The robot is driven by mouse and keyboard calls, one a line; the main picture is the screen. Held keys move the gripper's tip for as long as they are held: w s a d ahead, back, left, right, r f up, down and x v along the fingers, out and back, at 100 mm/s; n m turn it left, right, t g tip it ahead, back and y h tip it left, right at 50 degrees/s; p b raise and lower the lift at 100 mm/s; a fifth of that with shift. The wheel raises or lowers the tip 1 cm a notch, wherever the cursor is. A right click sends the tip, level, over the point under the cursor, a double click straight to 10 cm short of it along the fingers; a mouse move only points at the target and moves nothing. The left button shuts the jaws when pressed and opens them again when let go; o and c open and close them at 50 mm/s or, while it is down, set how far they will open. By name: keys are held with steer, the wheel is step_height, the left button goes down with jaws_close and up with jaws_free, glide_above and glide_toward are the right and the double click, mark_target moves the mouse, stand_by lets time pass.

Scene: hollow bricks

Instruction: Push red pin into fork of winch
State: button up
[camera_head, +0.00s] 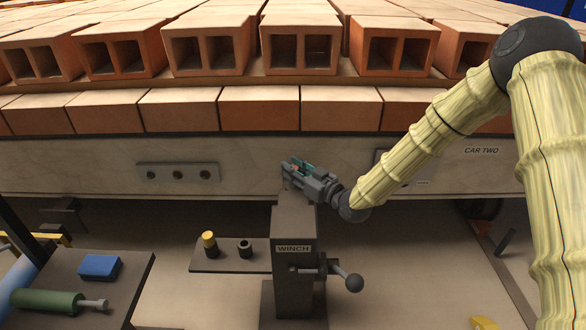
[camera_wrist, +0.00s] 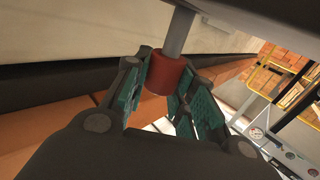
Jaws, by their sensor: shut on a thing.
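The winch (camera_head: 293,262) is a dark grey post with a label and a crank handle on its right side. My gripper (camera_head: 298,171) is right at the top of the winch and covers most of it, so the fork cannot be made out. In the wrist view, the red pin (camera_wrist: 167,73) shows a red head with a grey shaft. My gripper (camera_wrist: 160,88) is shut on the red head between its green pads. The shaft points away from the palm. Whether the shaft is in the fork cannot be told.
A side shelf (camera_head: 222,261) on the winch carries a yellow-topped pin (camera_head: 209,244) and an empty dark socket (camera_head: 245,249). A cart of hollow bricks (camera_head: 209,50) stands close behind. A bench (camera_head: 113,264) at lower left holds a blue block (camera_head: 99,267) and a green-handled tool (camera_head: 50,302).

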steer(key=shift+f+b, duration=0.35)
steer(key=shift+f, duration=0.55)
steer(key=o, duration=1.1)
steer(key=v, duration=1.2)
steer(key=shift+r, duration=0.1)
